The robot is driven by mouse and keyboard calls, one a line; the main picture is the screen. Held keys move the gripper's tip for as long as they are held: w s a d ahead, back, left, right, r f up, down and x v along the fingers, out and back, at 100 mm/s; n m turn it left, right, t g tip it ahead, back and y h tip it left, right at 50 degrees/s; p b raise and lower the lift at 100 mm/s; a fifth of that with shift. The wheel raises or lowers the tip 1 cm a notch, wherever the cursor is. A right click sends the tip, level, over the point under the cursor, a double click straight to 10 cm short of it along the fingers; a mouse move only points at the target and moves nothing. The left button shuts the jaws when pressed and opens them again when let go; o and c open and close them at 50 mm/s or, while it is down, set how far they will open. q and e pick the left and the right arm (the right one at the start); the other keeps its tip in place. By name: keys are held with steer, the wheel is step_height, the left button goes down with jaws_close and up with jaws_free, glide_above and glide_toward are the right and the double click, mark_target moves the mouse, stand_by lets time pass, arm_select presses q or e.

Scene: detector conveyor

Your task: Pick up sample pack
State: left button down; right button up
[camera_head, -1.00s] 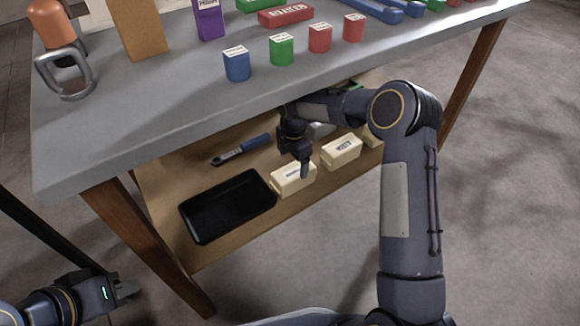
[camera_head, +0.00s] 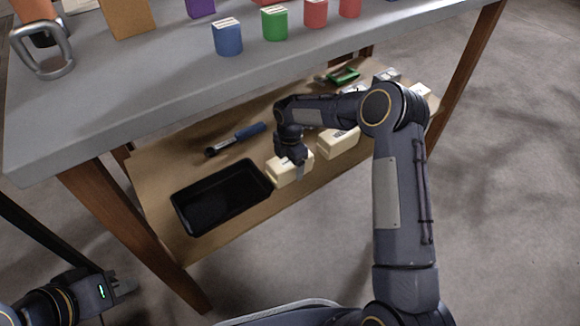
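Several cream packs lie on the lower wooden shelf; I cannot tell from their labels which is the sample pack. My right gripper (camera_head: 296,166) points down at the left cream pack (camera_head: 280,174), beside the black tray. One finger shows in front of this pack and hides part of it. The other finger is hidden, so I cannot tell whether the gripper is open or shut. A second cream pack (camera_head: 338,145) lies to its right, partly behind my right arm. My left gripper (camera_head: 126,286) is low at the left, away from the shelf, with no object visible in it.
A black tray (camera_head: 186,222) and a blue-handled tool (camera_head: 236,138) lie on the shelf. The grey tabletop (camera_head: 130,100) hangs over it, bearing blue (camera_head: 228,40), green (camera_head: 275,25) and red blocks. Wooden legs (camera_head: 135,235) stand at the corners.

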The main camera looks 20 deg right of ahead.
steer(key=c, duration=1.1)
steer(key=shift+r, duration=0.1)
